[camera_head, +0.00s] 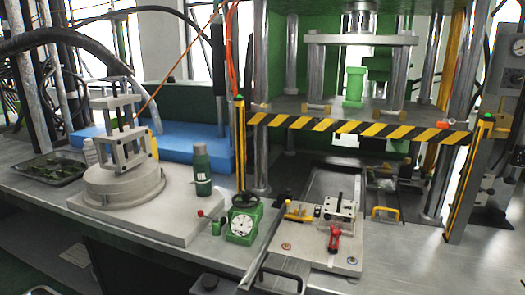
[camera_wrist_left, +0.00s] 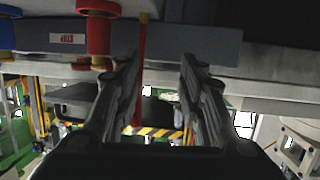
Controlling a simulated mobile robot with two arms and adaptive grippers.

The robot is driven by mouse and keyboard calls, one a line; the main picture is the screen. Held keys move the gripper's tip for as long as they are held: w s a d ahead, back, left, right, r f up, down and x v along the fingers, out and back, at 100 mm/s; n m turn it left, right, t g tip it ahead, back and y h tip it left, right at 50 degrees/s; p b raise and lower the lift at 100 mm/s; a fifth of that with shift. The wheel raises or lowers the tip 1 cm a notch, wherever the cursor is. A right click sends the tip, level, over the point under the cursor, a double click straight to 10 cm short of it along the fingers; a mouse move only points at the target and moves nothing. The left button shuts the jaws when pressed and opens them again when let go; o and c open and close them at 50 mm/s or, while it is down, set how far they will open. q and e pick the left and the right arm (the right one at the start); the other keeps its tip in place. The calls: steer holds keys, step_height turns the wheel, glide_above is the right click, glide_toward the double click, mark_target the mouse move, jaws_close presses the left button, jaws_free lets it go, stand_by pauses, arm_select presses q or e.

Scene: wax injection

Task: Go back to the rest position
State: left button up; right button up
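In the left wrist view my left gripper (camera_wrist_left: 158,62) shows its two dark fingers apart, with a wide gap between them. Nothing is held between the fingers. A thin red strip shows behind the gap, close to the left finger. In the head view I cannot make out either gripper for certain. My right gripper is in neither view.
A press with a yellow-black striped edge (camera_head: 360,128) stands over the bench. A green bottle (camera_head: 202,172), a round grey fixture (camera_head: 122,182), a green dial gauge (camera_head: 241,224) and a red-handled clamp (camera_head: 334,239) are on the bench. A red cylindrical part (camera_wrist_left: 98,32) is near the left finger.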

arm_select(q)
steer(key=s+a+f+n+g+y, duration=0.1)
steer(key=s+a+f+g+y, duration=0.15)
steer(key=s, duration=0.75)
steer(key=s+a+f+n+g+y, duration=0.15)
steer(key=s+g, duration=0.25)
steer(key=s, duration=0.6)
steer(key=s+a+f+n+g+y, duration=0.15)
steer(key=s+g, duration=0.25)
steer(key=s, duration=0.6)
step_height(320, 180, down, 27)
steer(key=s+m, duration=0.1)
steer(key=s, duration=0.1)
steer(key=s+a+f+g, duration=0.1)
steer(key=s+f, duration=0.6)
steer(key=s, duration=0.1)
steer(key=s+a+f+g, duration=0.1)
steer(key=s+a+f, duration=0.1)
steer(key=s+f, duration=0.6)
steer(key=shift+s+a+f+y, duration=0.15)
steer(key=shift+a+f+y, duration=0.1)
steer(key=shift+y, duration=0.2)
